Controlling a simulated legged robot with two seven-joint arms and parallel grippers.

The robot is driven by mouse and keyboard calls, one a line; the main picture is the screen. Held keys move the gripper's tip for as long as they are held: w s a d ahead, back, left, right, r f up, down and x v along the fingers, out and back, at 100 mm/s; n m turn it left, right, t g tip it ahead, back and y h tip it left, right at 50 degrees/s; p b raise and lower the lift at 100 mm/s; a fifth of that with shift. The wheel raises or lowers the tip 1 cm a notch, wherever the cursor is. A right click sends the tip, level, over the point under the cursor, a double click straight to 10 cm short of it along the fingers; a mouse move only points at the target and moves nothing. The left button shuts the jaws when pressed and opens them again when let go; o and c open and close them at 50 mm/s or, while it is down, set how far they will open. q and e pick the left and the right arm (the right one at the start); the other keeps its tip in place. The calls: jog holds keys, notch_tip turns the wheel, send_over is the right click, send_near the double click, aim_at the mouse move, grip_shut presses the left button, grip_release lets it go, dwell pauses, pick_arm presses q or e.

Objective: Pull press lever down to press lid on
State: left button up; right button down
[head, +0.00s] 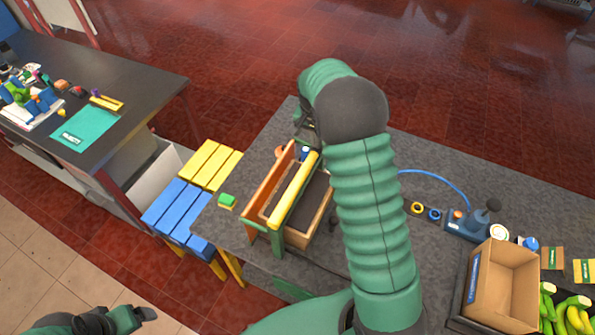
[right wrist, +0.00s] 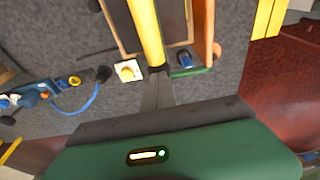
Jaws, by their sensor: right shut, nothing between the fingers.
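A blue-grey device (head: 467,222) with a black-knobbed lever (head: 493,205) stands on the grey table at the right; I cannot tell whether this is the press. A wooden tool box (head: 262,193) with a long yellow bar (head: 293,190) stands at the table's middle. My right gripper (head: 307,134) is shut and empty at the bar's far end. In the right wrist view the fingertips (right wrist: 157,72) meet the bar's end; I cannot tell if they touch it. My left gripper (head: 143,316) is low at the left, away from the table; its jaws are unclear.
A cardboard box (head: 500,285), bananas (head: 572,315) and a round white-rimmed item (head: 499,232) are at the right. A blue hose (head: 440,178) runs to the device. A yellow-blue slatted stool (head: 192,195) and a dark desk (head: 105,75) are at the left.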

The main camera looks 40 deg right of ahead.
jog(key=shift+s+a+f, duration=0.1)
jog(key=shift+f, duration=0.05)
jog(key=shift+p+v, duration=0.85)
jog(key=shift+v, duration=0.15)
jog(key=r+p, duration=0.1)
jog(key=r, duration=0.1)
jog(key=r+p, duration=0.2)
jog(key=shift+w+d, duration=0.2)
jog(key=shift+d, duration=0.05)
jog(key=shift+d+p+v, duration=0.2)
jog(key=shift+p+v, duration=0.6)
jog(key=shift+v, duration=0.3)
jog(key=shift+w, duration=0.1)
